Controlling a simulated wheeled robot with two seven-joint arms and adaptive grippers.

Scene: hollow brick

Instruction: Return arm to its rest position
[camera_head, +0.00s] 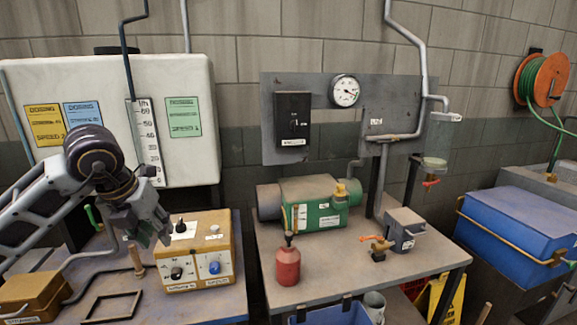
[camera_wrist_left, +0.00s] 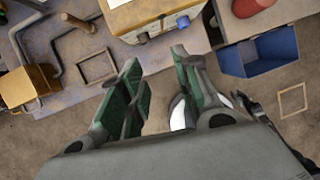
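My left arm comes in from the left in the head view. Its gripper (camera_head: 146,222) hangs over the left table, just left of and above the yellow control box (camera_head: 196,262) with knobs. In the left wrist view my left gripper (camera_wrist_left: 158,80) has its green-padded fingers spread apart, with nothing between them. The yellow box (camera_wrist_left: 140,14) shows at the top of that view, beyond the fingertips, apart from them.
A red bottle (camera_head: 288,266) and a green motor (camera_head: 312,204) stand on the middle table (camera_head: 340,275). A white tank (camera_head: 100,80) stands behind the left table. A small brown box (camera_head: 34,294) and a dark frame (camera_head: 112,306) lie at the left. A blue bin (camera_wrist_left: 262,54) stands lower.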

